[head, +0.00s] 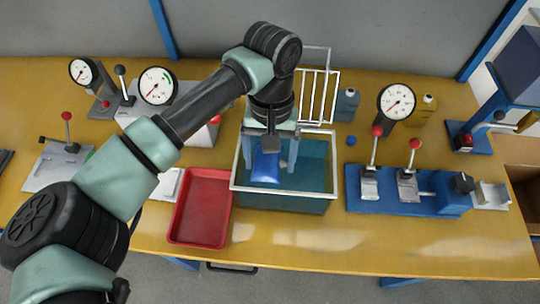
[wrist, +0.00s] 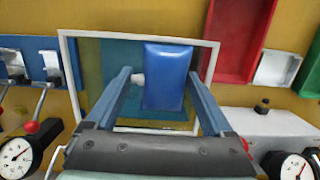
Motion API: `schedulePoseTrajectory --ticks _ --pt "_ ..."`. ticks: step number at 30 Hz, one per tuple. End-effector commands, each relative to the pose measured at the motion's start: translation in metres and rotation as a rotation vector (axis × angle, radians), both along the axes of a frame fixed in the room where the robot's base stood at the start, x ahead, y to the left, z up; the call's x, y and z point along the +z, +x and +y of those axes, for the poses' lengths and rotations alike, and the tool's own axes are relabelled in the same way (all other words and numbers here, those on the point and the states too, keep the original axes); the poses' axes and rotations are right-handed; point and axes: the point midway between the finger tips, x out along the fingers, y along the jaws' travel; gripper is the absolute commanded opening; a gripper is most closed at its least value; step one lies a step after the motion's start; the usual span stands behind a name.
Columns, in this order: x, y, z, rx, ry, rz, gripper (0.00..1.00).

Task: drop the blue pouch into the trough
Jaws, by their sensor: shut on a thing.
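The blue pouch (head: 265,168) is held between the fingers of my gripper (head: 268,158), which is shut on it. In the wrist view the pouch (wrist: 166,78) hangs between the two finger pads of my gripper (wrist: 160,76). The trough (head: 313,199) is a teal open tank with a pale rim, standing on the bench right of the red tray. The pouch and fingertips are over the trough's left half, within its rim outline. I cannot tell whether the pouch is above the rim or a little below it. The trough's rim (wrist: 70,70) also surrounds the pouch in the wrist view.
A red tray (head: 203,207) lies left of the trough. A white wire rack (head: 318,95) stands behind it. A blue fixture with red-knobbed levers (head: 405,203) is on the right, with a dial gauge (head: 396,101) behind. More gauges and a lever fixture stand at left.

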Motion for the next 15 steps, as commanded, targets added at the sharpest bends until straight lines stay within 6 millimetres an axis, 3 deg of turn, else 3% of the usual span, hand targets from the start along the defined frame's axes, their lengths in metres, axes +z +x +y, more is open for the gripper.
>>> schedulePoseTrajectory --ticks 4,5,6,15 --pt "-0.0012 0.0001 0.0001 0.000 0.000 -0.001 0.33" --pt "-0.0013 0.0000 0.0001 0.000 0.000 0.000 0.90" --pt "-0.0012 0.0000 0.0001 0.000 0.000 0.000 0.97" --pt "0.0002 -0.0001 -0.0001 0.000 -0.001 0.000 1.00"
